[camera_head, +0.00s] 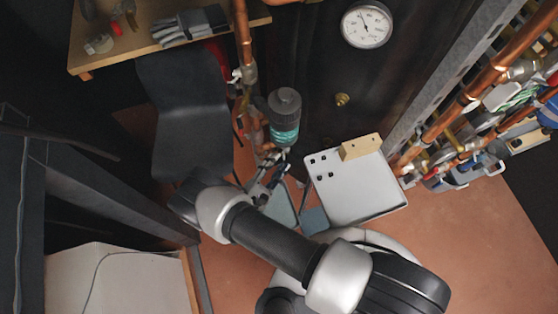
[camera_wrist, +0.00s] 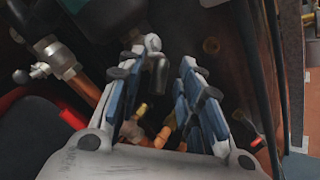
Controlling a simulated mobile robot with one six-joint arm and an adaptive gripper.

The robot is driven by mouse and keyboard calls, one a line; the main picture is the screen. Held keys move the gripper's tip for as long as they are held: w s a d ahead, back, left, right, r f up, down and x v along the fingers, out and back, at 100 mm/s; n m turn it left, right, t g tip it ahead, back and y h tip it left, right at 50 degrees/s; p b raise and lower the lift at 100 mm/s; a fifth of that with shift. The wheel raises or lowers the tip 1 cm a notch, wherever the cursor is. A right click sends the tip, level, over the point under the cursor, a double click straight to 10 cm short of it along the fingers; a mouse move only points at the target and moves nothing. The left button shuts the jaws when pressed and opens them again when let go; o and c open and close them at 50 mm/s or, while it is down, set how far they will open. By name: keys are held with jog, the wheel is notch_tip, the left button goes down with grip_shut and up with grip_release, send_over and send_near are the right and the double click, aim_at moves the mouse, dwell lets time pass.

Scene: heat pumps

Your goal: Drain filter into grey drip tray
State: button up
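The filter (camera_head: 284,118) is a dark-capped canister with a teal see-through band, upright on the copper pipework in the head view. A grey, tray-like surface (camera_head: 281,208) shows low below it, partly hidden by my arm; I cannot tell for sure that it is the drip tray. My gripper (camera_head: 273,176) is just under the filter. In the wrist view my gripper (camera_wrist: 170,55) has its blue-padded fingers apart. A small metal fitting (camera_wrist: 159,72) shows between them, close to the left finger; whether it touches is unclear. Dark rounded bodies fill the top of that view.
A white tray (camera_head: 345,199) with a wooden block (camera_head: 361,147) lies at the right. Copper pipes and valves (camera_head: 455,115) line the right wall. A shelf (camera_head: 115,45) holds gloves (camera_head: 188,25). A black chair-like shape (camera_head: 185,110) stands left of the pipe.

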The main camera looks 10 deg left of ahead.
jog(key=shift+x, duration=1)
jog(key=shift+c, duration=0.2)
jog(key=shift+s, duration=0.1)
grip_shut()
